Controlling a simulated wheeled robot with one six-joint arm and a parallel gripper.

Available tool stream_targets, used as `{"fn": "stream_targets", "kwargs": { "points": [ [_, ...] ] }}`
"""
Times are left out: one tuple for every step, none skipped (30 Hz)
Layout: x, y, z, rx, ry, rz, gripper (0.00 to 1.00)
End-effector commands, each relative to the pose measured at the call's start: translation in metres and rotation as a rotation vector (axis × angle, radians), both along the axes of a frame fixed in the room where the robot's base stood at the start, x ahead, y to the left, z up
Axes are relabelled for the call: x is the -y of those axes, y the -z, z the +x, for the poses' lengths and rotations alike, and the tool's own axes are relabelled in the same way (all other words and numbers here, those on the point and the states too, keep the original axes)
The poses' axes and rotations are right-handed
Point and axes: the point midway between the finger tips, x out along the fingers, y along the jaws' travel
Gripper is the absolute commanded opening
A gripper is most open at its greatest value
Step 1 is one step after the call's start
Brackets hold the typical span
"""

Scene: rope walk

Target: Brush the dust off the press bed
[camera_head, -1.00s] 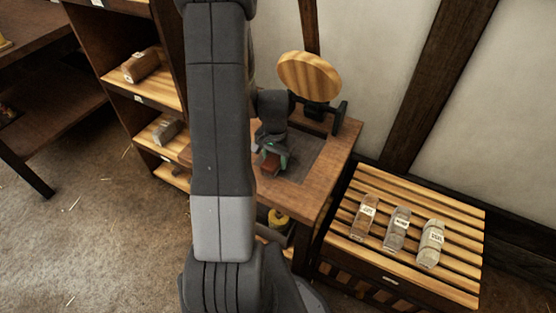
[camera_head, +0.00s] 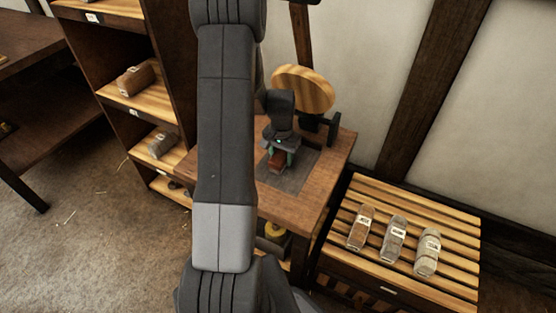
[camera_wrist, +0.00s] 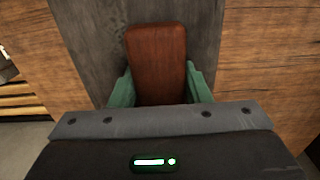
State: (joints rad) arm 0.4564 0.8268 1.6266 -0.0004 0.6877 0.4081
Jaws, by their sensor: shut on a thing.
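The press bed (camera_head: 299,174) is a dark grey flat plate set in the top of a wooden bench. It also shows in the wrist view (camera_wrist: 84,50), running as a grey strip between wood on both sides. My gripper (camera_head: 282,154) is over the bed, with its green fingers shut on the sides of a reddish-brown block (camera_wrist: 157,58), which looks like the brush. The block's lower side and any bristles are hidden, so I cannot tell whether it touches the bed. I cannot make out dust on the grey surface.
A round wooden disc (camera_head: 302,89) on a dark bracket stands at the bench's back. A slatted rack (camera_head: 451,276) with three labelled bundles stands to the right. A shelf unit (camera_head: 122,97) with labelled blocks is at the left. My arm hides the bench's left part.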

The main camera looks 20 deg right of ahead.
Motion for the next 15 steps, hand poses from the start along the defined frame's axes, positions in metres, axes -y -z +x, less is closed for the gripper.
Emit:
{"fn": "stream_targets", "kwargs": {
  "points": [
    [0.0026,-0.0006,0.0020,0.000,0.000,0.000,0.14],
    [0.0037,-0.0007,0.0029,0.000,0.000,0.000,0.14],
    [0.0047,-0.0008,0.0039,0.000,0.000,0.000,0.14],
    [0.0053,-0.0008,0.0043,0.000,0.000,0.000,0.14],
    [0.0055,-0.0008,0.0045,0.000,-0.001,0.000,0.14],
    [0.0056,-0.0007,0.0045,-0.001,-0.001,0.001,0.14],
    [0.0057,-0.0007,0.0046,-0.001,-0.001,0.001,0.14],
    [0.0056,-0.0007,0.0045,-0.001,-0.001,0.001,0.14],
    [0.0055,-0.0007,0.0045,0.000,-0.001,0.000,0.14],
    [0.0055,-0.0007,0.0045,0.000,0.000,0.000,0.14],
    [0.0055,-0.0007,0.0045,0.000,-0.001,0.000,0.14],
    [0.0055,-0.0009,0.0045,0.000,0.000,0.000,0.14],
    [0.0055,-0.0013,0.0045,0.000,0.000,0.000,0.14],
    [0.0055,-0.0020,0.0045,0.000,0.000,0.000,0.14],
    [0.0055,-0.0037,0.0045,0.000,0.000,0.000,0.14]
  ]
}}
